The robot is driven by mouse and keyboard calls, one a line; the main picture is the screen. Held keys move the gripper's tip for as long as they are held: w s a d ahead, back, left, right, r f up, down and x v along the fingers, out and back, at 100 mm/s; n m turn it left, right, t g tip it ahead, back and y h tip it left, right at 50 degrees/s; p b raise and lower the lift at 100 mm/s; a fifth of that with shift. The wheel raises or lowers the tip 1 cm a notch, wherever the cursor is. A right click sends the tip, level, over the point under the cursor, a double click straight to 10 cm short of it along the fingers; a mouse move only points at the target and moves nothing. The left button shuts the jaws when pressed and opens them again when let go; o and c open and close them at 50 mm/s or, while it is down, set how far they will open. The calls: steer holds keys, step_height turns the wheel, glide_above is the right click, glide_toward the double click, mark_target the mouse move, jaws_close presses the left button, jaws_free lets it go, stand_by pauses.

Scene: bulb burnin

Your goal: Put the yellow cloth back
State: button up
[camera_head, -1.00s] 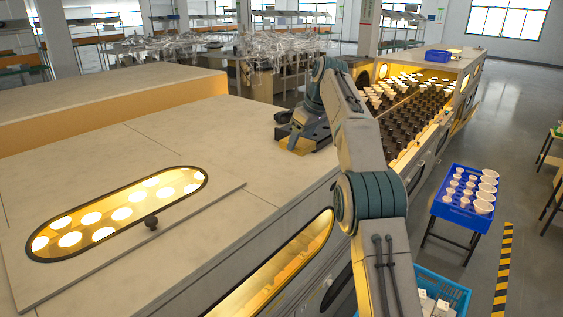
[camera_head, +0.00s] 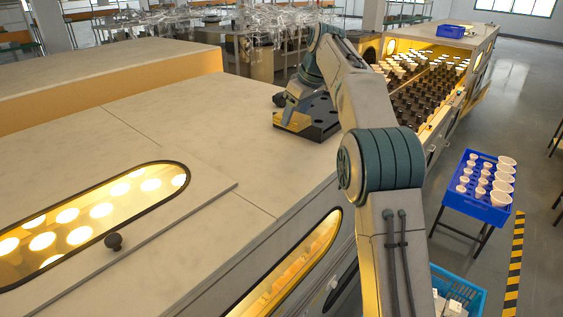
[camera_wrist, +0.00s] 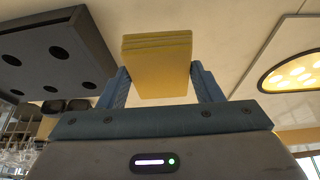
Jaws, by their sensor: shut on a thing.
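The yellow cloth (camera_wrist: 157,66) is a small folded stack with layered edges. In the wrist view it sits between the two blue fingers of my gripper (camera_wrist: 159,78), which is shut on it. I cannot tell whether the cloth touches the tray. The tray also shows at the left of the wrist view (camera_wrist: 72,45).
The tray rests on a broad pale bench top (camera_head: 205,130). A lit oval window (camera_head: 90,225) with a black knob (camera_head: 114,241) lies at the left. A blue crate of white cups (camera_head: 470,203) stands at the right. The bench top between window and tray is clear.

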steer(key=b, duration=0.1)
glide_above(278, 165)
steer(key=s+d, duration=0.1)
step_height(278, 165, down, 5)
steer(key=shift+d+f, duration=0.1)
steer(key=shift+f, duration=2)
steer(key=shift+f, duration=0.2)
steer(key=o, duration=0.9)
steer(key=shift+o, duration=0.2)
steer(key=shift+r, duration=0.1)
steer(key=v, duration=1.2)
steer(key=shift+r+b, duration=0.15)
steer(key=shift+b, duration=0.15)
